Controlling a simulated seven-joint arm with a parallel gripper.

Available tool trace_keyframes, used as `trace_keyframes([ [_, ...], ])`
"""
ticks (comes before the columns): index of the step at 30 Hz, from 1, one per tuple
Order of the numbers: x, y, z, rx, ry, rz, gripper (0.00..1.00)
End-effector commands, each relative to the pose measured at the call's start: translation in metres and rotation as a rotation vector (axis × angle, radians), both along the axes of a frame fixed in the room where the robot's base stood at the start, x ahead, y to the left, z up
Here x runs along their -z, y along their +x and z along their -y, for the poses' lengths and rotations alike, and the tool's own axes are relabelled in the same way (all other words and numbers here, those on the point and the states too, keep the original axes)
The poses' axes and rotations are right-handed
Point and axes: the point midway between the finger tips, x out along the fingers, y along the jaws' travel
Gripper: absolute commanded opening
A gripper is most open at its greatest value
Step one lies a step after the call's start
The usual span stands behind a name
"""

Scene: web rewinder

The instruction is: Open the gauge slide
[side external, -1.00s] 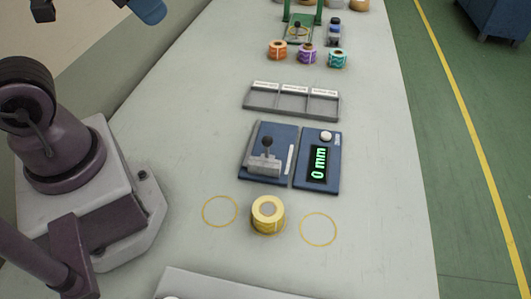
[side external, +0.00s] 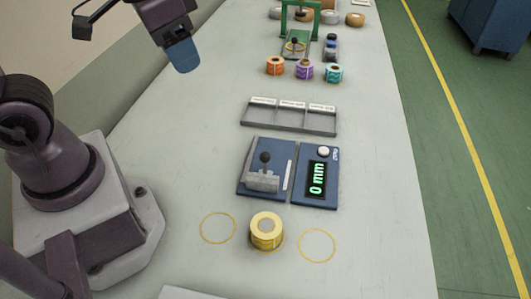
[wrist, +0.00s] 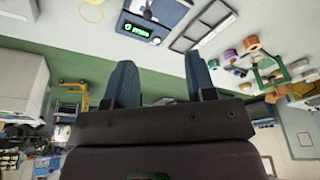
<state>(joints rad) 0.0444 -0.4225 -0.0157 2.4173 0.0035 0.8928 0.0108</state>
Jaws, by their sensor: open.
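The gauge slide is a grey block (side external: 262,182) with an upright black-knobbed lever (side external: 265,158) on a blue base plate (side external: 283,153). Beside it, a blue panel (side external: 330,198) carries a green display (side external: 317,178) reading 0 mm and a white button (side external: 323,152). My gripper (side external: 184,58) is high at the upper left, well away from the slide and holding nothing. In the wrist view my gripper (wrist: 160,72) shows two blue fingers spread apart, and the display (wrist: 138,30) appears at the top edge.
A yellow roll (side external: 266,232) stands in front of the gauge, between two yellow rings. A grey three-slot tray (side external: 288,119) lies behind it. Orange (side external: 275,66), purple (side external: 304,70) and teal (side external: 334,74) rolls stand farther back, near a green frame (side external: 316,20). The bench left of the gauge is clear.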

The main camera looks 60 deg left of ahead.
Motion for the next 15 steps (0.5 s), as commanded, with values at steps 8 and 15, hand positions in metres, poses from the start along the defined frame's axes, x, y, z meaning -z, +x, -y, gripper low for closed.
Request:
trace_keyframes([
  [8,0.065,0.063,0.026,0.192,0.039,-0.231,0.51],
  [15,0.113,0.103,0.046,0.354,0.05,-0.3,0.51],
])
